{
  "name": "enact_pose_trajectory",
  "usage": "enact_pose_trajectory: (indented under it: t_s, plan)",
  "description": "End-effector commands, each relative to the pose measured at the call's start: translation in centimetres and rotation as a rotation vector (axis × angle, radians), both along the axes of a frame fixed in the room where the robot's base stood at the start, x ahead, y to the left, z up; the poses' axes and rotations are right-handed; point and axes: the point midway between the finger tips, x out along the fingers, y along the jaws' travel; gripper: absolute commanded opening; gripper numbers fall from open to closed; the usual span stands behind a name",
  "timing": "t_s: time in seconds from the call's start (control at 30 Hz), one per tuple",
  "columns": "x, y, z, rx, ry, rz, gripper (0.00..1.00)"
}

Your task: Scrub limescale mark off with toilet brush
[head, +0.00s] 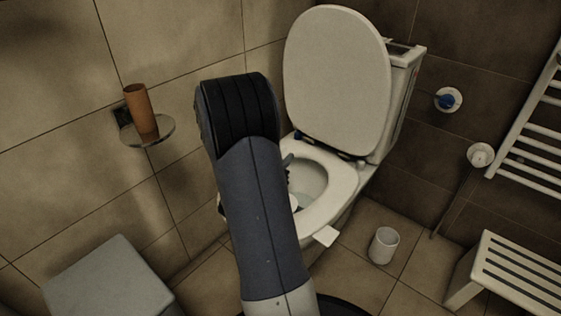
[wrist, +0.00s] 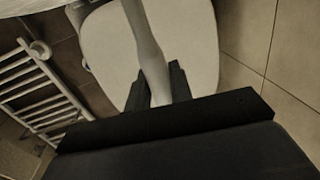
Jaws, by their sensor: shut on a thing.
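The toilet (head: 345,185) stands at the back centre with its lid (head: 335,80) raised and its bowl (head: 312,178) open. My arm crosses in front of the bowl's left side and hides most of my gripper in the head view. In the wrist view my gripper (wrist: 158,88) is shut on the pale handle of the toilet brush (wrist: 147,45), which runs up out of the picture. The brush head is not clearly visible. I cannot make out the limescale mark; part of the bowl is behind my arm.
A white cup-like holder (head: 384,246) stands on the floor right of the toilet. A slatted stool (head: 515,275) and towel radiator (head: 530,125) are at the right. A glass shelf (head: 150,133) with a brown tumbler (head: 140,108) is on the left wall, above a grey box (head: 108,280).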

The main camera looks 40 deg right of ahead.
Motion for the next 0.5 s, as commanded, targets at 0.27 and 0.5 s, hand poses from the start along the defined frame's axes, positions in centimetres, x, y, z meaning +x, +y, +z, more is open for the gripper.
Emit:
enact_pose_trajectory:
  t_s: [0.27,0.5]
  plan:
    - [0.5,-1.2,-0.3,0.002,0.001,-0.001,0.0]
    - [1.0,-2.2,-0.2,0.003,0.001,-0.001,0.0]
